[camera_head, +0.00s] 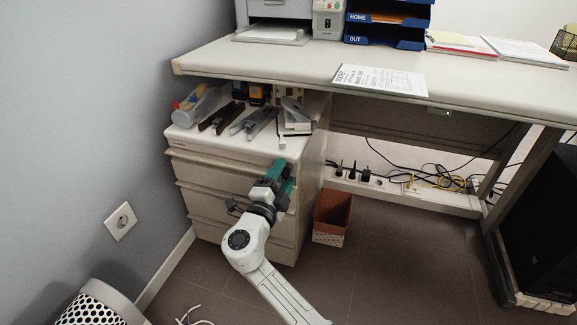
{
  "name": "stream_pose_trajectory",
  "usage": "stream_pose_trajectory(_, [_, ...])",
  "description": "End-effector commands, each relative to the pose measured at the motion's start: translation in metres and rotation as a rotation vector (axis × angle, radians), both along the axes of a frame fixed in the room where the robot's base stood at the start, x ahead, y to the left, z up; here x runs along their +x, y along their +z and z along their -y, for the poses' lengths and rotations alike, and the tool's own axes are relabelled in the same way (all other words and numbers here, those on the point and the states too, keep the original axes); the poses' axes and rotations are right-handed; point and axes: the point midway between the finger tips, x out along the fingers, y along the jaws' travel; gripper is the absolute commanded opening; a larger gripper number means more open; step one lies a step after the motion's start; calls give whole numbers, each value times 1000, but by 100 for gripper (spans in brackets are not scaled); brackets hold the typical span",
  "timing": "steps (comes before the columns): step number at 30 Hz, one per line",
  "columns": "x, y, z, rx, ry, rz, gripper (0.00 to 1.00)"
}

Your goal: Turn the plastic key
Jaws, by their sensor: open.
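My gripper (282,174), with teal fingers, is at the upper right front of the beige drawer cabinet (205,172). Its jaws are open, and the fingertips point at the cabinet front near the top drawer's right end. The plastic key does not show; my gripper covers that part of the cabinet front. I cannot tell whether the fingers touch anything there.
A perforated white bin (100,305) is at lower left. Cables hang under the desk.

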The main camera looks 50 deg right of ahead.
Motion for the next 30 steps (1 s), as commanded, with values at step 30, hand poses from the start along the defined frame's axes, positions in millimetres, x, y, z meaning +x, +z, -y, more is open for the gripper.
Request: stream_pose_trajectory(30, [-30,-20,-101,2,1,-10,56])
